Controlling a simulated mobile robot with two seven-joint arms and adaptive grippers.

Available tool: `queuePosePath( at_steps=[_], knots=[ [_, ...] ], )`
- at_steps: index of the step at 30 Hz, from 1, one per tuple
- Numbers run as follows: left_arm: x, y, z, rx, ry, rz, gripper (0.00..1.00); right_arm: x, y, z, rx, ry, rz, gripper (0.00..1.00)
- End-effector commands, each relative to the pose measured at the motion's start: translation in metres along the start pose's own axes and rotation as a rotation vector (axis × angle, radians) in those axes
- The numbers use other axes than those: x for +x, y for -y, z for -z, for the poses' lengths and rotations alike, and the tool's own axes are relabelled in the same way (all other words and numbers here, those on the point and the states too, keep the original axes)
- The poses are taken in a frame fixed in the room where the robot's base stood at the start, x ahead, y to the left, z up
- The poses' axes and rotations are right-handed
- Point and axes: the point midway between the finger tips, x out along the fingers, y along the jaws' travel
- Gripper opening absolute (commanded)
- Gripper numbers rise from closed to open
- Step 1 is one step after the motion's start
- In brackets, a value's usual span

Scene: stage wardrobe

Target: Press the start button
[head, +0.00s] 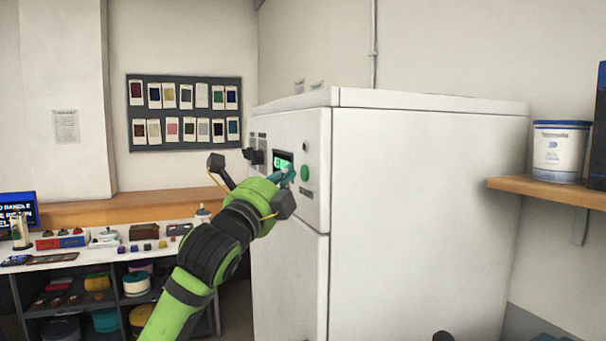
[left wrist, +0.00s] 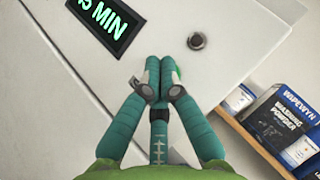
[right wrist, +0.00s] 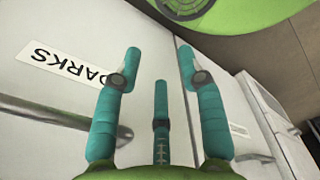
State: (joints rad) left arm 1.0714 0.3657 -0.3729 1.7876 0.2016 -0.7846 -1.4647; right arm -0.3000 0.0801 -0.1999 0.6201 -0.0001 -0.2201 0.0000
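The white machine (head: 425,190) has a control panel on its front with a lit green display (head: 281,160). A round green button (head: 305,173), which looks like the start button, sits right of the display. My left gripper (head: 289,173) is at the panel, its teal fingertips just left of the button. In the left wrist view the left gripper (left wrist: 160,62) is shut and empty, fingertips together; they hide most of the button, and a green edge (left wrist: 176,71) shows beside them. I cannot tell whether they touch it. My right gripper (right wrist: 158,65) is open and empty.
A small dark round knob (left wrist: 196,41) is near the button. A wooden shelf (head: 550,188) with a white tub (head: 561,150) is at the right. The right wrist view shows white fronts with a DARKS label (right wrist: 72,72).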

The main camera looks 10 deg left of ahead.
Motion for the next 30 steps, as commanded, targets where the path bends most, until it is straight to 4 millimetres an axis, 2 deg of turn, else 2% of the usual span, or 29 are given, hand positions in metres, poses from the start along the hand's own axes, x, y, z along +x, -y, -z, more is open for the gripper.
queuePosePath(
  at_steps=[30],
  knots=[
    [0.0060,-0.0003,0.0062,0.000,0.000,0.000,0.00,-0.0061,0.0001,0.0006,0.000,0.000,0.000,0.40]
  ],
)
